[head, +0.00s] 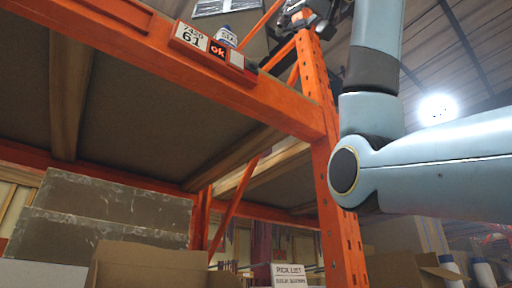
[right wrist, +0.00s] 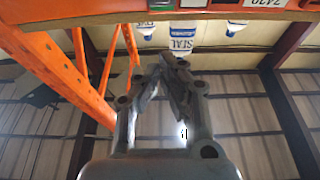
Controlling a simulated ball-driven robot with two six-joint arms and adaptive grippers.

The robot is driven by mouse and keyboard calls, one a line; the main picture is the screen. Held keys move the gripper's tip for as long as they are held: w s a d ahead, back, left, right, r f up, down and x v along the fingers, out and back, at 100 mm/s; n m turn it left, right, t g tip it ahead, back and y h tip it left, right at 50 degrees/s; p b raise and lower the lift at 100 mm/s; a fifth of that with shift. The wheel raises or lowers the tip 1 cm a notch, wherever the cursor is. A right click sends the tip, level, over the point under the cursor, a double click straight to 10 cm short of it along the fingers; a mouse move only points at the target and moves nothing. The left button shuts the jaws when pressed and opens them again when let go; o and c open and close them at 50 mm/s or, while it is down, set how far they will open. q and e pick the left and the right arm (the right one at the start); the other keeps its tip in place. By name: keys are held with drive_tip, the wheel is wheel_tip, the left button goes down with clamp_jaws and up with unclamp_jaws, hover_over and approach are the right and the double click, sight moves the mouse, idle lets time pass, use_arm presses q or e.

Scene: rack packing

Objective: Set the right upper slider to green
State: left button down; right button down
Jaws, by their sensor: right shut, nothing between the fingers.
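On the orange upper beam (head: 150,45) is a red-framed unit with a number label (head: 190,38), a lit red "ok" display (head: 217,50) and a small pale slider part (head: 237,60) at its right end. The slider's colour setting is too small to read. In the right wrist view the same unit shows cut off at the top edge, with the label (right wrist: 265,3) and a grey piece (right wrist: 193,3). My right gripper (head: 300,14) is up by the top of the orange post, right of the unit and apart from it. In the right wrist view its fingers (right wrist: 174,60) are shut and empty. My left gripper is out of view.
A white-and-blue bottle (head: 226,37) stands behind the unit; bottles labelled SEAL (right wrist: 182,38) show in the right wrist view. The orange upright post (head: 335,175) and diagonal braces are close to my right arm. Cardboard boxes (head: 150,265) and a pick list (head: 289,275) are below.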

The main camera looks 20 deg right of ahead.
wheel_tip(320, 180, up, 4)
drive_tip(key=p, duration=0.5)
hover_over(256, 63)
drive_tip(key=s, duration=0.2)
drive_tip(key=f, duration=0.4)
drive_tip(key=shift+w+d+p, duration=0.1)
drive_tip(key=shift+d+p, duration=0.25)
wheel_tip(256, 63, down, 3)
drive_tip(key=b, duration=0.3)
drive_tip(key=shift+f, duration=0.15)
